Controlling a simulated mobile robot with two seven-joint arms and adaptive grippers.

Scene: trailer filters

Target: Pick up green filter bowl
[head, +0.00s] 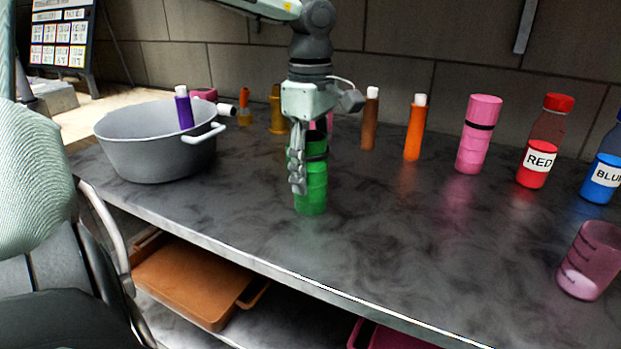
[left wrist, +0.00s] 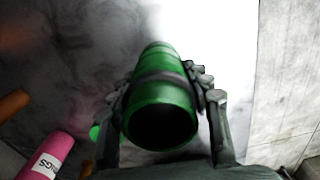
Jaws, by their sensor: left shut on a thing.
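The green filter bowl (head: 311,190) is a green cylinder with a dark band, standing upright at the middle of the grey counter in the head view. My left gripper (head: 297,172) comes down on it from above and is shut around its upper part. In the left wrist view the green filter bowl (left wrist: 161,110) lies between the two fingers of the left gripper (left wrist: 165,100), with its dark round end toward the camera. The bowl's top is partly hidden by the gripper in the head view. My right gripper is not in view.
A grey pot (head: 155,150) stands at the left with a purple-bodied tube in it. Orange (head: 414,130) and brown (head: 370,125) tubes, a pink cylinder (head: 478,140), red (head: 540,150) and blue (head: 603,175) bottles and a pink cup (head: 588,262) stand right. The counter front is clear.

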